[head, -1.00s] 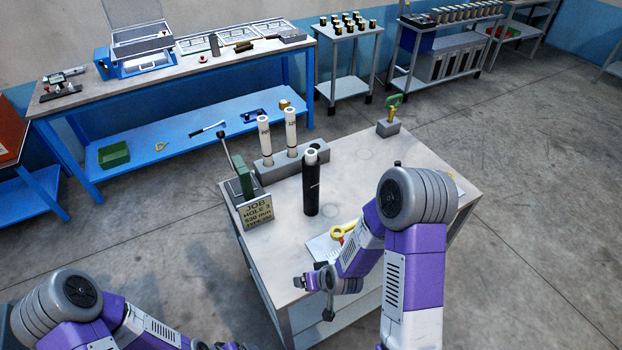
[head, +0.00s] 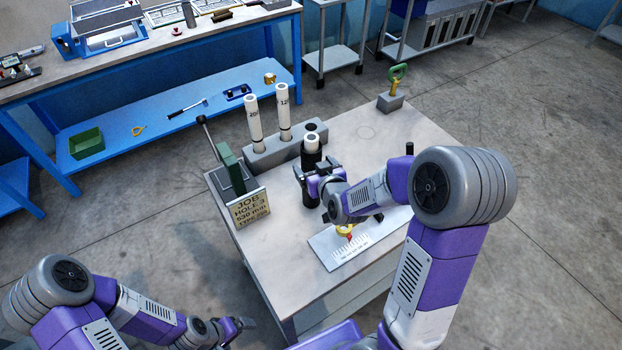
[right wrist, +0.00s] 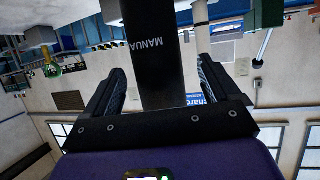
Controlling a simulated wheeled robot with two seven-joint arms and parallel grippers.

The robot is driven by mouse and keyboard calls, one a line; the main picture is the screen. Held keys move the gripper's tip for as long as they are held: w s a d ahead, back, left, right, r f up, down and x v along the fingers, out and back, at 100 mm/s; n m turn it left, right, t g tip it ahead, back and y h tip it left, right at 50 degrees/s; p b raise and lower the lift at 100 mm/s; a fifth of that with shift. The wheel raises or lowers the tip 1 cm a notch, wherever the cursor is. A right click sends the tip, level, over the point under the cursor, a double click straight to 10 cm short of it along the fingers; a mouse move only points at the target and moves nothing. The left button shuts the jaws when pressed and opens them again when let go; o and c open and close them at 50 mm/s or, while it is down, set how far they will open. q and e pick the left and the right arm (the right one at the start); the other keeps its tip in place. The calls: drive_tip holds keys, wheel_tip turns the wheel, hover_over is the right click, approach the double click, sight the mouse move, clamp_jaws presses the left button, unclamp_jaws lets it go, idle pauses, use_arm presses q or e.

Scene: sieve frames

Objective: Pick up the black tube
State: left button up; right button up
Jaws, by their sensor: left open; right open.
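The black tube (head: 311,160) stands upright on the table, with a white piece showing at its top. My right gripper (head: 313,181) is at the tube's middle, and its jaws hide part of it. In the right wrist view the black tube (right wrist: 152,50), with white lettering, stands between the two spread fingers of my right gripper (right wrist: 165,80). A gap shows on each side, wider on the right. My left gripper (head: 238,328) is open and low at the front left, away from the table top.
A grey block (head: 262,158) holding two white tubes (head: 284,115) stands behind the black tube. A job sign (head: 249,209) and a green device (head: 229,166) are to its left. A white sheet (head: 340,252) lies in front. A grey block with a green-handled tool (head: 397,76) stands behind right.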

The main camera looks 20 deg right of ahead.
drive_tip(key=shift+x, duration=1.85)
drive_tip(key=shift+d, duration=0.1)
drive_tip(key=c, duration=1.5)
